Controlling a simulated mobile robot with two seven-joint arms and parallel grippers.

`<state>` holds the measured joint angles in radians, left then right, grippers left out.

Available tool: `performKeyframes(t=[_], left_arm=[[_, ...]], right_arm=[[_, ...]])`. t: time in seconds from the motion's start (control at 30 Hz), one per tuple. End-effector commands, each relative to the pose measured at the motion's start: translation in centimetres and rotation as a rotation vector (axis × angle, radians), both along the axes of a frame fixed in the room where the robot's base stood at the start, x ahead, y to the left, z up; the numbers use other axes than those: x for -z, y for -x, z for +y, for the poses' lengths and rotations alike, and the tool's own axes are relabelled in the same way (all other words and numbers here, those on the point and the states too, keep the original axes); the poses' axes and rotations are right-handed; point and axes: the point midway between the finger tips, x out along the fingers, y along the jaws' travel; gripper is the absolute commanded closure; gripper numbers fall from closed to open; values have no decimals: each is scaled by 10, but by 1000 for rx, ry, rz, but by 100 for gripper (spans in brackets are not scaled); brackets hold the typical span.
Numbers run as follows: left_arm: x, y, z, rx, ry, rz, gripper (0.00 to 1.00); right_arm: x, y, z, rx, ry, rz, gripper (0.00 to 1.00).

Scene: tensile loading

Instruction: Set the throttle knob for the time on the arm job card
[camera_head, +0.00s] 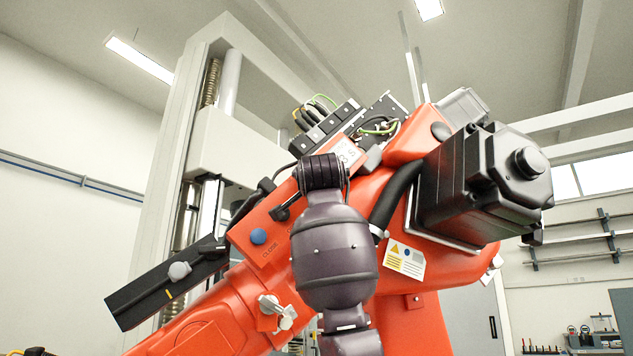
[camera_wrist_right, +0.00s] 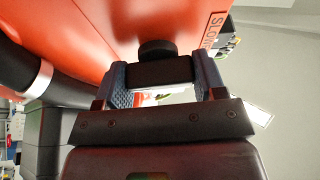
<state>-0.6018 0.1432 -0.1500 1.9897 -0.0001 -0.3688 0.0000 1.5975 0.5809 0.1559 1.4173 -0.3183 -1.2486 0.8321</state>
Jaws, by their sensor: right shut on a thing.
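The black throttle knob (camera_wrist_right: 157,49) sits on the underside of an orange housing in the right wrist view, near a label (camera_wrist_right: 213,32) that appears to read "SLOW". My right gripper (camera_wrist_right: 160,74) is shut on the knob's dark bar, one blue ridged finger on each side. In the head view my right arm (camera_head: 335,255) reaches up across the orange arm (camera_head: 215,325) and hides the knob and the fingertips. A white card (camera_head: 347,153) with partly covered dark figures, perhaps the job card, is just behind my wrist; I cannot read it surely. My left gripper is not in view.
A blue button (camera_head: 258,236) marked "CLOSE" is left of my right arm. A black bar with a grey knob (camera_head: 180,271) juts out left. A black motor unit (camera_head: 480,185) and a warning label (camera_head: 405,258) are to the right. A tall grey frame (camera_head: 165,170) stands behind.

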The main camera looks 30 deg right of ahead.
Motion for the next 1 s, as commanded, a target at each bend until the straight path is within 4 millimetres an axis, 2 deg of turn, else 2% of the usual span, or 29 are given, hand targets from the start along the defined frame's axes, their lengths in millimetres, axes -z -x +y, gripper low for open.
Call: performKeyframes(t=[0.3, 0.77, 0.8, 0.93, 1.0], left_arm=[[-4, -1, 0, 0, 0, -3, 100], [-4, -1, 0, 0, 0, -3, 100], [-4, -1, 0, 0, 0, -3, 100], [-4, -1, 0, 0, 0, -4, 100], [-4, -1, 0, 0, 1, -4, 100]], right_arm=[[-1, 1, 0, 1, -84, -27, 60], [-1, 1, 0, 1, -91, -30, 60], [-1, 1, 0, 1, -91, -31, 30], [-1, 1, 0, 1, -91, -31, 11], [-1, 1, 0, 0, -91, -30, 11]])
